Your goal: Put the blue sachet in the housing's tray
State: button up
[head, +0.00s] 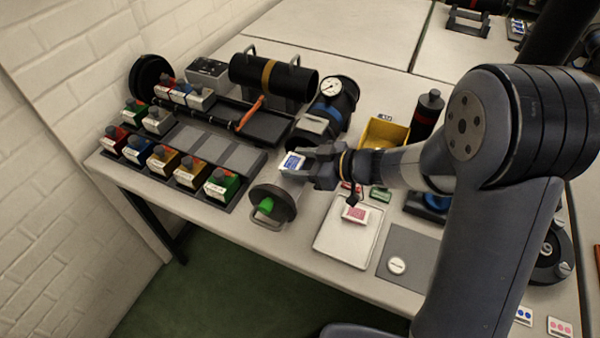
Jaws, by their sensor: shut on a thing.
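My gripper (312,166) is shut on a blue and white sachet (292,162), which sticks out to the left of the fingertips. It is held just in front of a black cylindrical housing (345,98) with a round gauge on top and a blue band. A pale grey plate (313,125) shows at the housing's near end. I cannot tell whether this is the housing's tray or a label, and the inside of the housing is hidden.
A yellow bin (384,133) and a black bottle (428,112) stand behind my arm. A rack of coloured blocks (190,171) and a long black cylinder (300,82) fill the left side.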

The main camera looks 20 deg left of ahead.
jog(key=shift+f, duration=1.75)
jog(key=shift+f+b, duration=0.1)
jog(key=shift+b, duration=0.2)
jog(key=shift+f, duration=0.15)
jog(key=o, duration=1)
jog(key=shift+r, duration=0.35)
jog(key=v, duration=1.2)
jog(key=shift+p, duration=0.4)
